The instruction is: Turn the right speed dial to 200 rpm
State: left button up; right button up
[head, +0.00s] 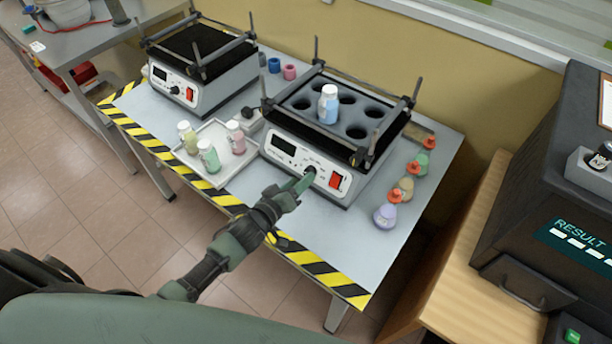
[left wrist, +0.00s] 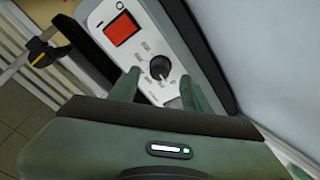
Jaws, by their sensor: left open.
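The right shaker (head: 325,140) stands on the table with a dark display (head: 284,146), a black speed dial (head: 310,170) and a red switch (head: 336,181) on its white front panel. My left gripper (head: 299,184) is at the dial in the head view. In the left wrist view, the dial (left wrist: 160,67) lies ahead, between and just beyond the open fingers of my left gripper (left wrist: 158,88). The fingers look apart from the dial. Its markings are too small to read. My right gripper is not in view.
A bottle (head: 328,104) stands in the shaker's rack. A tray (head: 213,178) with several bottles is left of the shaker. Another shaker (head: 200,65) stands further left. The table edge has a striped border (head: 330,278).

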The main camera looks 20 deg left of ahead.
pick_arm(q)
jog(key=x, duration=0.2)
jog(key=shift+w+d+f, duration=0.1)
jog(key=shift+w, duration=0.25)
grip_shut()
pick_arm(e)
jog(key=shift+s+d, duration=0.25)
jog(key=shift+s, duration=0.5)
